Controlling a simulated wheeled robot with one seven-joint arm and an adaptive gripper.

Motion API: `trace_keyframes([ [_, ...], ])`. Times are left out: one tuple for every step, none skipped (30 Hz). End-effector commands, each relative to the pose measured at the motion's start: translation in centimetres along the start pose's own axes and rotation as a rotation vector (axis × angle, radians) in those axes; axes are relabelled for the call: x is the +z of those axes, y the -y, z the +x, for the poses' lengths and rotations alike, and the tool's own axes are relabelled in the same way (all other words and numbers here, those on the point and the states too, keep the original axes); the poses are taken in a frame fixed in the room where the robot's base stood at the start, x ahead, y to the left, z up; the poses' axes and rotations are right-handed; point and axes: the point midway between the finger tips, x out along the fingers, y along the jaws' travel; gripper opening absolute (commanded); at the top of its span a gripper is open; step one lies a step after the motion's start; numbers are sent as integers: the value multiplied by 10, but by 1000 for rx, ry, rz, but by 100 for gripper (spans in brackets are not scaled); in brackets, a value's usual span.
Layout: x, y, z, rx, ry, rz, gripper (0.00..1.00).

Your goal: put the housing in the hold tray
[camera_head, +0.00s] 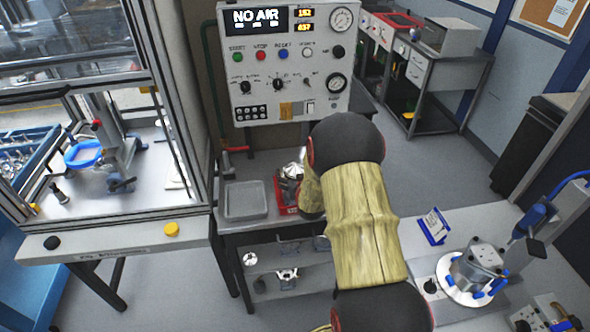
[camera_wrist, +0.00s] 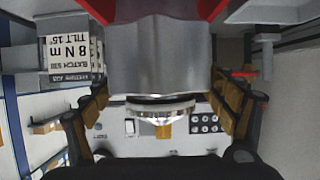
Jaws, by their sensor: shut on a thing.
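A silver metal housing (camera_wrist: 160,55) fills the middle of the wrist view, with a round flange and a shiny cone at its lower end. My gripper (camera_wrist: 160,92) is shut on it, one finger at each side. In the head view the held housing (camera_head: 294,169) shows as a small bright part beside my arm. It is over or very near a red tray (camera_head: 281,209) on the bench; I cannot tell if it touches. A grey tray (camera_head: 245,215) lies left of the red one. My arm hides much of the red tray. No label tells which is the hold tray.
The control panel (camera_head: 290,62) reading NO AIR stands behind the trays. A glass-sided cabinet (camera_head: 110,240) is close on the left. Another housing (camera_head: 478,262) sits in a fixture on the right bench. Metal parts (camera_head: 287,276) lie on the lower shelf.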

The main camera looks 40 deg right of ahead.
Motion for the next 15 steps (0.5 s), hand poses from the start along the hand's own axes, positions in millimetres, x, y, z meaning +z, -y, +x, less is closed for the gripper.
trace_keyframes([
  [-2, 0, 2, 0, -10, 0, 25],
  [-1, 0, 3, 0, -11, 0, 25],
  [-1, 0, 3, 0, -12, 0, 25],
  [-2, 0, 3, 0, -13, 0, 25],
  [-2, 0, 3, 0, -13, 0, 25],
  [-2, 0, 3, 0, -13, 0, 25],
  [-2, 0, 3, 0, -13, 0, 25],
  [-2, 0, 3, 0, -12, 0, 25],
  [-1, 0, 3, 0, -12, 0, 25],
  [-1, 0, 3, 0, -12, 0, 25],
  [0, 0, 3, 0, -12, 0, 25],
  [1, 0, 4, 0, -12, 0, 25],
  [1, 0, 4, 0, -12, 0, 25],
  [6, 0, 3, 0, -3, 0, 87],
  [5, 0, 3, 0, -3, 0, 89],
])
